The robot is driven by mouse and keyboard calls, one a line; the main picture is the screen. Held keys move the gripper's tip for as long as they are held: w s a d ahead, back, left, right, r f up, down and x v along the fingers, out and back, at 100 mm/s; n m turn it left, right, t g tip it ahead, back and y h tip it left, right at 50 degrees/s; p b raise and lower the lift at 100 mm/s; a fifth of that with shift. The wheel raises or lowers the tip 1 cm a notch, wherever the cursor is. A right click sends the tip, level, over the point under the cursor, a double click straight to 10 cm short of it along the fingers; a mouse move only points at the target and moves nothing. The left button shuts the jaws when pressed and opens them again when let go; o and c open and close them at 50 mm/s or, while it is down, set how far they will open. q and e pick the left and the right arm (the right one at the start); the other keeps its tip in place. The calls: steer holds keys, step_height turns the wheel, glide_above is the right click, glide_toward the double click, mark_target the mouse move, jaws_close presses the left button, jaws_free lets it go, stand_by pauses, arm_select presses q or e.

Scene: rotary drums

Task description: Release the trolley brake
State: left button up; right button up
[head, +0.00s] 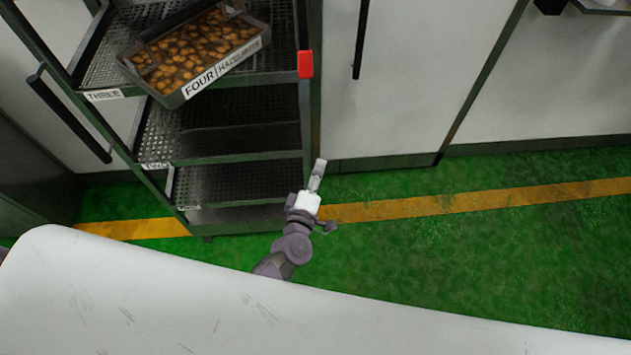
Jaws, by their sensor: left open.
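The trolley (235,145) is a dark metal rack with perforated shelves at the upper left. A red block (305,64) sits on its right front upright, beside the top visible shelf; I cannot tell for sure that it is the brake. My left gripper (319,168) is open and empty, seen nearly edge-on. It is below the red block in the picture, near the trolley's lower right corner, and apart from the block. I cannot tell whether it touches the upright. The right gripper is not in view.
A tray of nuts labelled FOUR (222,77) rests at an angle on the trolley's upper shelf. The lower shelves look empty. White cabinets (420,70) with dark handles stand behind. Green floor (480,250) with a yellow line (430,205) is clear to the right.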

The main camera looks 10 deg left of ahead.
arm_select(q)
steer(key=shift+s+f+m+g+h, duration=0.15)
steer(key=shift+s+f+m, duration=0.2)
steer(key=shift+f, duration=0.35)
steer(key=shift+s+f+m+g+h, duration=0.2)
steer(key=shift+f+m, duration=0.15)
steer(key=shift+f, duration=0.3)
